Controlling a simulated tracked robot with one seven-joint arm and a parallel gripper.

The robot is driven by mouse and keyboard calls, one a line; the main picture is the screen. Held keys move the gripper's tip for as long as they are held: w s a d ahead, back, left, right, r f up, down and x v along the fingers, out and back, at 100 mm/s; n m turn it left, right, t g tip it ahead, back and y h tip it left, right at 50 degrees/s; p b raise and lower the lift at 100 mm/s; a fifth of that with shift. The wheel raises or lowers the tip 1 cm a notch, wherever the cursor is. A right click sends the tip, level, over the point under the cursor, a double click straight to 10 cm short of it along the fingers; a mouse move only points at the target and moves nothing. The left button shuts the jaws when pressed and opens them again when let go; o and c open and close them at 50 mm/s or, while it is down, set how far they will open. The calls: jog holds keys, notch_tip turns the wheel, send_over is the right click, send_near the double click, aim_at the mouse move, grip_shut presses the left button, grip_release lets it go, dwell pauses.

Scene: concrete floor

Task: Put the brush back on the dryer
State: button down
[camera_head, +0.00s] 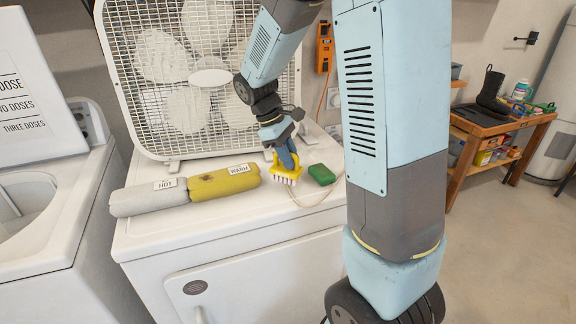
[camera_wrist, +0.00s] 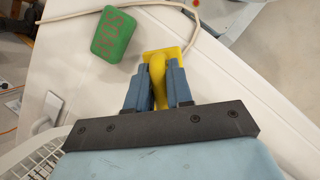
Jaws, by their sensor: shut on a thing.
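The yellow brush (camera_head: 288,176) with pale bristles is upright, bristles down, at the top of the white dryer (camera_head: 215,222), near its front right. Whether the bristles touch the dryer top I cannot tell for sure. My gripper (camera_head: 284,153) comes down from above and is shut on the brush handle. In the wrist view the yellow brush (camera_wrist: 159,66) shows between the two blue fingers of my gripper (camera_wrist: 159,82). The fingers hide part of the handle.
A green soap block (camera_head: 321,174) lies just right of the brush. A grey roll (camera_head: 148,198) and a yellow roll (camera_head: 224,183) lie to the left. A box fan (camera_head: 195,75) stands behind. A pale cord (camera_head: 315,206) runs beside the brush. A washer (camera_head: 62,215) stands left.

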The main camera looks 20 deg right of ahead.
aim_at(273, 166)
jog(key=shift+f, duration=1.3)
jog(key=c, duration=1)
grip_release()
jog(key=shift+f, duration=0.1)
jog(key=v, duration=1.2)
jog(key=shift+s+d+r+m+t+y, duration=0.6)
jog(key=shift+s+r+m+t, duration=0.7)
jog(key=shift+s, duration=2.35)
jog(key=shift+s+d+r+m+t+y, duration=0.5)
jog(key=shift+s+r+m+t, duration=0.85)
jog(key=shift+s, duration=2.25)
jog(key=shift+s+d+r+m+t+y, duration=0.35)
jog(key=shift+s+r+m+t+y, duration=0.9)
jog(key=shift+s, duration=2.4)
